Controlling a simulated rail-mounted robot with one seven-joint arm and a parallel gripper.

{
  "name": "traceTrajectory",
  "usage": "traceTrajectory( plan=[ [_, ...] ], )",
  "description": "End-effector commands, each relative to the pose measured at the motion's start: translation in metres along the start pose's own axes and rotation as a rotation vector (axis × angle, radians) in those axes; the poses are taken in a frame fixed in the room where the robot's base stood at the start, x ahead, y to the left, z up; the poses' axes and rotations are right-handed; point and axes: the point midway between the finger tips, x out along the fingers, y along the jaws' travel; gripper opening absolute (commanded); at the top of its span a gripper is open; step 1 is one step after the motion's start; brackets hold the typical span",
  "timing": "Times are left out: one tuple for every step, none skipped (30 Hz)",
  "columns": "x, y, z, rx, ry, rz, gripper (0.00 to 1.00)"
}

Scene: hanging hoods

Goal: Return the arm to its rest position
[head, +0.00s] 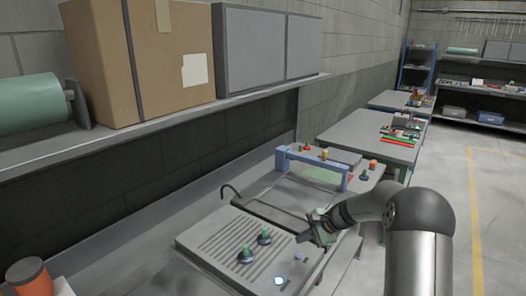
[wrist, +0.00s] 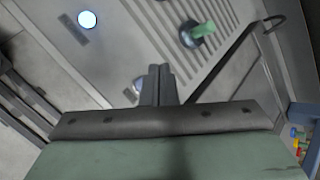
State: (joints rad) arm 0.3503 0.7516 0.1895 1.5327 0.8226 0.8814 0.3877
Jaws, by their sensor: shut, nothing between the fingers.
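My gripper (head: 303,238) reaches from the right over the ribbed grey worktop (head: 205,243) in the head view. In the wrist view its two fingers (wrist: 157,80) are together, with nothing between them. One green-topped knob (wrist: 200,32) shows ahead of the fingers in the wrist view. A lit round disc (head: 280,281) is near the front edge; a bright disc (wrist: 87,19) shows at upper left in the wrist view.
A dark curved spout (head: 230,190) and a blue frame (head: 318,164) stand behind the ribbed top. A wall shelf (head: 150,133) with a cardboard box (head: 140,60) overhangs at left. More benches (head: 375,133) line the wall; the floor (head: 492,215) at right is clear.

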Motion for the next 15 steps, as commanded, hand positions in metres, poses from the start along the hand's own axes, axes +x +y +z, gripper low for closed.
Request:
traceTrajectory(
  plan=[
    [-0.010,0.003,0.020,-0.055,0.012,0.032,0.00],
    [-0.015,0.007,0.031,-0.094,0.020,0.058,0.00],
    [-0.025,0.015,0.047,-0.147,0.033,0.094,0.00],
    [-0.032,0.021,0.060,-0.193,0.043,0.124,0.00],
    [-0.039,0.029,0.073,-0.238,0.053,0.154,0.00],
    [-0.050,0.041,0.091,-0.301,0.066,0.196,0.00],
    [-0.059,0.050,0.103,-0.348,0.077,0.228,0.00],
    [-0.067,0.061,0.116,-0.398,0.087,0.261,0.00],
    [-0.079,0.076,0.132,-0.462,0.100,0.305,0.00],
    [-0.087,0.088,0.144,-0.512,0.109,0.337,0.00],
    [-0.096,0.101,0.154,-0.557,0.118,0.369,0.00],
    [-0.107,0.118,0.169,-0.620,0.128,0.410,0.00],
    [-0.116,0.131,0.178,-0.666,0.135,0.440,0.00],
    [-0.124,0.145,0.187,-0.711,0.142,0.470,0.00],
    [-0.134,0.164,0.198,-0.770,0.150,0.509,0.00]
  ],
)
